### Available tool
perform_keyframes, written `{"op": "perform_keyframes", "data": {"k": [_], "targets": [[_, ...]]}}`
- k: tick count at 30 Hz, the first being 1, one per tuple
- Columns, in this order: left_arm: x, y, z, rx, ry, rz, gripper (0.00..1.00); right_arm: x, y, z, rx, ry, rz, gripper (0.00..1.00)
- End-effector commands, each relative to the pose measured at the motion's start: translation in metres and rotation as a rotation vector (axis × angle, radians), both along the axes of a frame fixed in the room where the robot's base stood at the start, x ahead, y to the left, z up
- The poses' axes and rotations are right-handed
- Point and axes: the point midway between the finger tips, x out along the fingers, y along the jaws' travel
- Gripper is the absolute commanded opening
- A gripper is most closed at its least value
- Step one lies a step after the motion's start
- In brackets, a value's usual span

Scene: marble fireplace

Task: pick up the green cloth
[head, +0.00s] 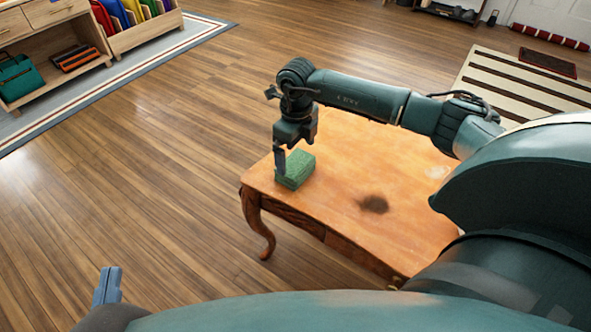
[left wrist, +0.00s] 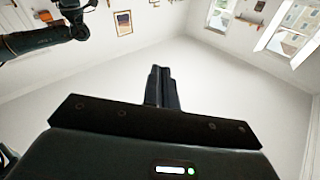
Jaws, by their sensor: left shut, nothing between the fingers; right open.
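The green cloth (head: 299,170), a folded block, lies at the left end of the wooden table (head: 345,180). My right gripper (head: 281,162) points down at the cloth's left side, very close to it. It is open; one finger shows clearly and the other is hard to make out. I cannot tell whether it touches the cloth. My left gripper (head: 107,286) is low at the lower left of the head view, away from the table. Its fingers are together and empty in the left wrist view (left wrist: 161,90).
A dark round stain (head: 374,204) marks the tabletop. A shelf unit (head: 60,60) with a green bag (head: 18,78) stands at the upper left on a rug (head: 125,80). A striped rug (head: 520,85) lies at the upper right. The floor left of the table is clear.

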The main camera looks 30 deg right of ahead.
Motion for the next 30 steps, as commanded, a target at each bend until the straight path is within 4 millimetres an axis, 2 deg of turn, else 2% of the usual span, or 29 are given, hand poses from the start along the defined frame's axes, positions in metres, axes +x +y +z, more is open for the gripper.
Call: {"op": "perform_keyframes", "data": {"k": [6, 9, 17, 28, 30], "targets": [[0.002, -0.001, -0.01, -0.03, 0.004, -0.007, 0.0, -0.002, 0.003, -0.033, 0.0, 0.002, 0.001, 1.0], [0.002, -0.002, -0.008, -0.046, 0.005, -0.014, 0.0, -0.001, 0.003, -0.046, 0.001, 0.003, 0.0, 1.0], [0.001, -0.005, 0.002, -0.066, -0.006, -0.026, 0.0, -0.001, 0.003, -0.049, 0.0, 0.0, 0.001, 1.0], [0.002, -0.005, 0.001, -0.06, -0.005, -0.023, 0.0, -0.001, 0.003, -0.049, 0.0, 0.0, 0.001, 0.71], [0.002, -0.004, 0.0, -0.059, -0.004, -0.022, 0.0, -0.001, 0.003, -0.049, 0.0, 0.0, 0.001, 0.68]]}}
